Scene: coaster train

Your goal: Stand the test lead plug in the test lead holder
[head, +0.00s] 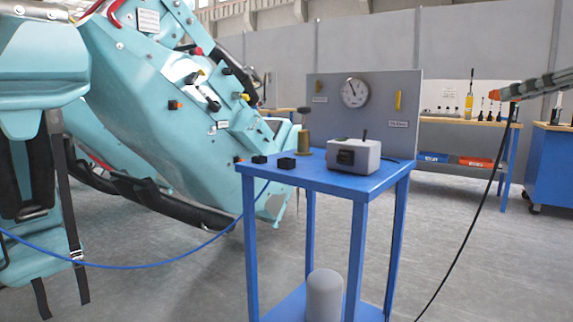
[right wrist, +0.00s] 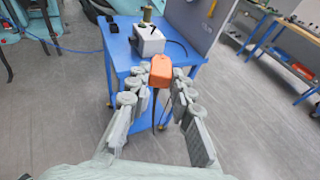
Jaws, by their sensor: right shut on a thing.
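The test lead plug is an orange piece (right wrist: 160,66) with a dark cable hanging from it. My right gripper (right wrist: 160,84) is shut on it, with fingers on both sides. In the head view my right gripper (head: 511,92) is at the far right, raised in the air and apart from the blue table (head: 336,185); a little of the orange plug shows at its tip. Either may be the test lead holder; I cannot tell. My left gripper is not in view.
A grey box (head: 365,158) with a black front fitting stands on the table, near a brass-coloured cylinder (head: 304,140). A grey panel (head: 335,96) with a gauge rises behind. The black cable (head: 463,245) hangs to the floor. A large teal machine stands left.

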